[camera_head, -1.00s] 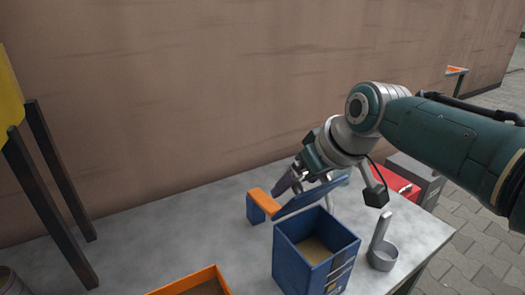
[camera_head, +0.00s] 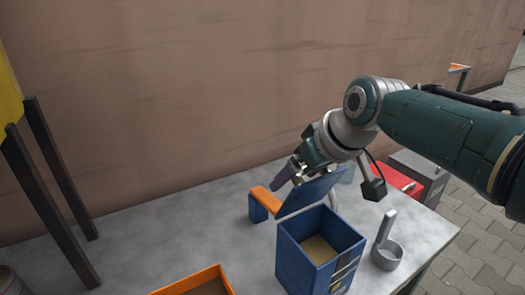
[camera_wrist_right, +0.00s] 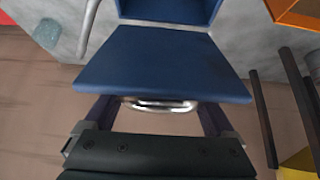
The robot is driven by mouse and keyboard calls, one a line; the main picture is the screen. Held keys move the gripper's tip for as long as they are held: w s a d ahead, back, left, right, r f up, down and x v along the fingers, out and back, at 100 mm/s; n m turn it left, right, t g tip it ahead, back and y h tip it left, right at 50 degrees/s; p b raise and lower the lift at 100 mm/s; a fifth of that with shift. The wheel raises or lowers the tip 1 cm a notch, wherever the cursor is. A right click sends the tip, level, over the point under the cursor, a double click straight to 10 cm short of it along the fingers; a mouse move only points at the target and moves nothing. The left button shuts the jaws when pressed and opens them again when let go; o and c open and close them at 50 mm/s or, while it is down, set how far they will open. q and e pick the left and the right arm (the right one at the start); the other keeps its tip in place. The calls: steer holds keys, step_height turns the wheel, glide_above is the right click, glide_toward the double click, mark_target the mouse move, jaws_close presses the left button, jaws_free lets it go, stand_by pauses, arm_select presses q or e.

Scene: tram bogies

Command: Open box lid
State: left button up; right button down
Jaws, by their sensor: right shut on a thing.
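A blue box (camera_head: 318,262) stands on the grey table with its top open and tan contents inside. Its blue lid (camera_head: 314,190) is raised and tilted at the box's far side. My right gripper (camera_head: 284,180) is at the lid's upper edge, shut on it. In the right wrist view the lid (camera_wrist_right: 160,62) lies ahead of the fingers, and a metal handle (camera_wrist_right: 160,104) on its edge sits between them. The fingers' exact contact is hard to see. My left gripper is not in view.
An orange-topped blue object (camera_head: 265,201) lies left of the lid. A grey cup with an upright handle (camera_head: 387,254) stands right of the box. An orange tray (camera_head: 215,275) is at the front, a red case (camera_head: 398,180) at the back right. A brown wall (camera_head: 200,90) rises behind.

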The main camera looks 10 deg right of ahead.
mark_target(325, 179)
steer(key=shift+c, duration=0.4)
jaws_free()
steer(key=shift+s+d+f, duration=0.2)
steer(key=shift+f, duration=0.2)
steer(key=shift+o, duration=0.4)
steer(key=shift+w+r, duration=0.1)
steer(key=shift+r, duration=0.05)
steer(key=shift+r+p, duration=0.45)
steer(key=p+v, duration=0.5)
steer(key=v, duration=0.2)
steer(key=shift+s+d+r, duration=0.1)
steer(key=shift+s+r, duration=0.1)
steer(key=shift+s, duration=0.15)
steer(key=shift+s+d+r+p, duration=0.15)
steer(key=shift+s+r+p, duration=0.15)
steer(key=shift+s+r, duration=0.2)
